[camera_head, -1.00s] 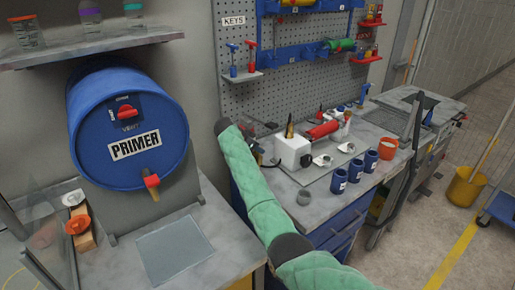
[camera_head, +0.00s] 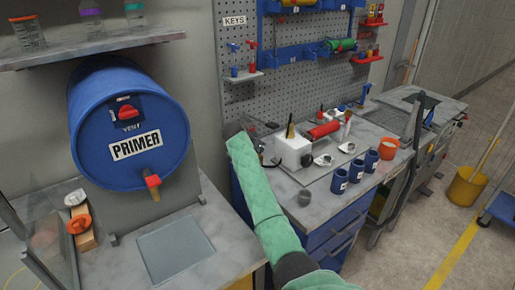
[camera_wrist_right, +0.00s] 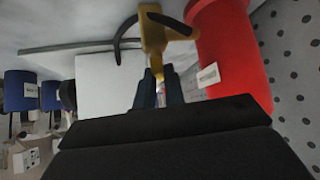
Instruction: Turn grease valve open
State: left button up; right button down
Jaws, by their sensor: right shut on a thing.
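A red cylinder (camera_head: 323,130) lies on the workbench next to a white block (camera_head: 292,151). A brass valve piece (camera_head: 290,131) stands between them. In the right wrist view the brass piece (camera_wrist_right: 153,35) has curved black parts, with the red cylinder (camera_wrist_right: 230,50) to its right and the white block (camera_wrist_right: 105,85) to its left. My right gripper (camera_wrist_right: 162,88) is shut on the brass piece's narrow stem. In the head view my green-sleeved right forearm reaches the left end of the bench, and the fingertips are hard to make out. My left gripper is not in view.
A pegboard (camera_head: 240,98) with tools rises behind. A yellow bucket (camera_head: 466,189) stands on the floor.

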jog(key=shift+d+r+n+t+y, duration=0.1)
jog(key=shift+n+t+y, duration=0.3)
jog(key=shift+n+y, duration=0.45)
jog(key=shift+s+n+p, duration=0.1)
jog(key=shift+n+p, duration=0.35)
jog(key=shift+n, duration=0.2)
jog(key=shift+d+n+t+y, duration=0.1)
jog(key=shift+n+t+y, duration=0.2)
jog(key=shift+n+y, duration=0.15)
jog(key=shift+d+n+y+p, duration=0.1)
jog(key=shift+n+y+p, duration=0.6)
jog(key=shift+n+y, duration=0.35)
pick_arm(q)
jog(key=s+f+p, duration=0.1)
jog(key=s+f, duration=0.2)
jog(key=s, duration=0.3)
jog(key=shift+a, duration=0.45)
pick_arm(e)
jog(key=shift+d+n+y, duration=0.1)
jog(key=shift+n+y, duration=0.75)
jog(key=shift+n, duration=0.45)
jog(key=c, duration=1.5)
grip_release()
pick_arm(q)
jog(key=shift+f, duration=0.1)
